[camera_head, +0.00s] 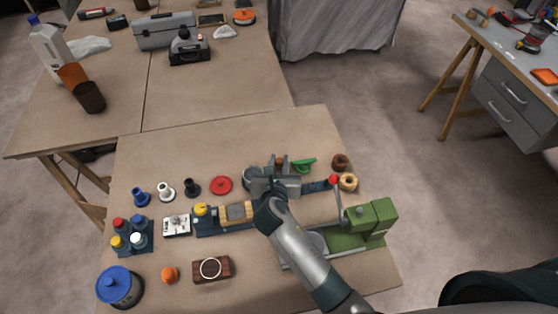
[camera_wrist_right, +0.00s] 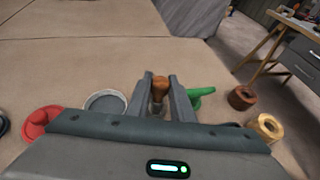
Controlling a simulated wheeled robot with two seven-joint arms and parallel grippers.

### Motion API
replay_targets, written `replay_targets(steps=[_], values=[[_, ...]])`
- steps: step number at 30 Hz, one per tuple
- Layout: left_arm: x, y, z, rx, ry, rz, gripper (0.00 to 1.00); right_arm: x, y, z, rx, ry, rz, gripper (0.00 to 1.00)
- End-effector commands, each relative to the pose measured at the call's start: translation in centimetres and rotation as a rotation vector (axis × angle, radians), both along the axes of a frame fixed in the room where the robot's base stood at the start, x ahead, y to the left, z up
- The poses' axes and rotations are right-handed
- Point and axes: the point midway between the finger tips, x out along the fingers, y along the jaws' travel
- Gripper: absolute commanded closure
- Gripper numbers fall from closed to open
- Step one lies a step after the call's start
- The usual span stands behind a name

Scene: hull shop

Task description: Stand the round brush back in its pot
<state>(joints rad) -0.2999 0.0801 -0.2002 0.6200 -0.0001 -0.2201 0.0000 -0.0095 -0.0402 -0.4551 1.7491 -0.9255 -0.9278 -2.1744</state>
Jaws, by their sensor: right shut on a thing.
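My right gripper (camera_head: 277,176) is over the back part of the near bench. In the right wrist view its two fingers (camera_wrist_right: 158,98) are closed around a brush with a rounded brown wooden handle (camera_wrist_right: 158,86). The handle end stands up between the fingers and also shows in the head view (camera_head: 279,161). The brush's lower end is hidden by the gripper. I cannot clearly make out its pot. A round grey thing with a pale top (camera_wrist_right: 105,103) sits just left of the fingers, partly hidden in the head view (camera_head: 251,174). My left gripper is not in view.
A red disc (camera_head: 221,185) lies left of the gripper. A green thing (camera_head: 304,165) and two brown rings (camera_head: 347,182) lie right. A green machine (camera_head: 370,220) stands front right. A blue-lidded jar (camera_head: 119,286) stands front left. The bench's back strip is clear.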

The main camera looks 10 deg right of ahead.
Motion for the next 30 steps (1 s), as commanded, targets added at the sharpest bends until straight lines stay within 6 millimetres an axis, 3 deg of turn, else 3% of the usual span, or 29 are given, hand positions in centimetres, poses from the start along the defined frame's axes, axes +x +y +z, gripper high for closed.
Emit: replay_targets(steps=[30], values=[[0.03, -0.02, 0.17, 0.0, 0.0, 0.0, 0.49, 0.0, -0.01, -0.58, -0.001, 0.0, 0.0, 1.0]])
